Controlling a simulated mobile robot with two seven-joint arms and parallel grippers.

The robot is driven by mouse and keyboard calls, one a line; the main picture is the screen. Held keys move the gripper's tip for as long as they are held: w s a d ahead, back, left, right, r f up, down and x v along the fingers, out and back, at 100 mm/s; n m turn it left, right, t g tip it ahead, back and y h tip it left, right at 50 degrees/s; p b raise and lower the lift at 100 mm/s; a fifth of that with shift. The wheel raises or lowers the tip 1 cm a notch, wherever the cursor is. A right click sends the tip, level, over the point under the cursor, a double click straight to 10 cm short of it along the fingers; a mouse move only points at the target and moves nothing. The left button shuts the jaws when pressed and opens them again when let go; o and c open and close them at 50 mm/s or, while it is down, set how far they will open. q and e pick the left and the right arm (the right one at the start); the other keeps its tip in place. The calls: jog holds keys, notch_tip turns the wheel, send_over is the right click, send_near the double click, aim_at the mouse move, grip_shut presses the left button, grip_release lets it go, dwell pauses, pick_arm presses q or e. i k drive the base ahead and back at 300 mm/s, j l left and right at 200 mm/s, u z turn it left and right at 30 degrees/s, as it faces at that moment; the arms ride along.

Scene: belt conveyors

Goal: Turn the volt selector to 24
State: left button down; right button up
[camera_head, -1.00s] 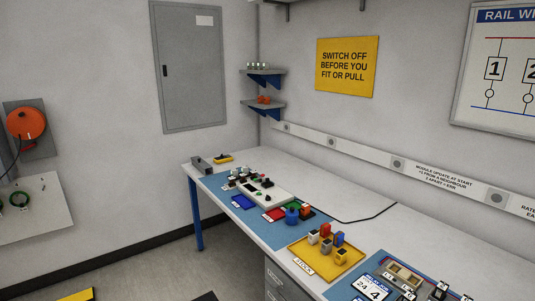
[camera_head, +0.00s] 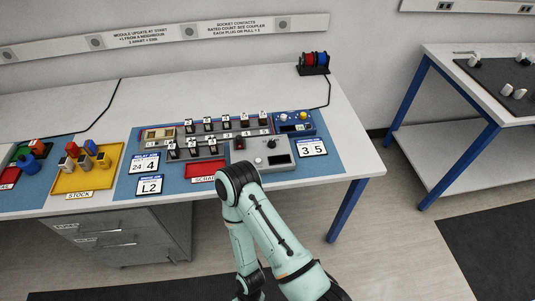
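A grey and white control unit (camera_head: 281,162) stands on the blue mat at the right part of the bench. It has a black knob (camera_head: 271,144) on top and a dark display on its front. I cannot read any volt marking, so I cannot tell whether this knob is the volt selector. A blue panel (camera_head: 308,131) with small knobs and a display stands behind it. My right arm rises in front of the bench and bends back down. Its gripper's fingers are not visible. My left gripper is out of view.
Rows of black-topped modules (camera_head: 226,124) stand left of the unit. A red scrap tray (camera_head: 201,169), a "24: 4" card (camera_head: 145,164), a "3 5" card (camera_head: 312,147) and a yellow stock tray (camera_head: 72,183) lie nearby. The white bench behind the modules (camera_head: 180,90) is mostly clear.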

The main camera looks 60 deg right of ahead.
aim_at(272, 144)
jog(key=z, duration=1.95)
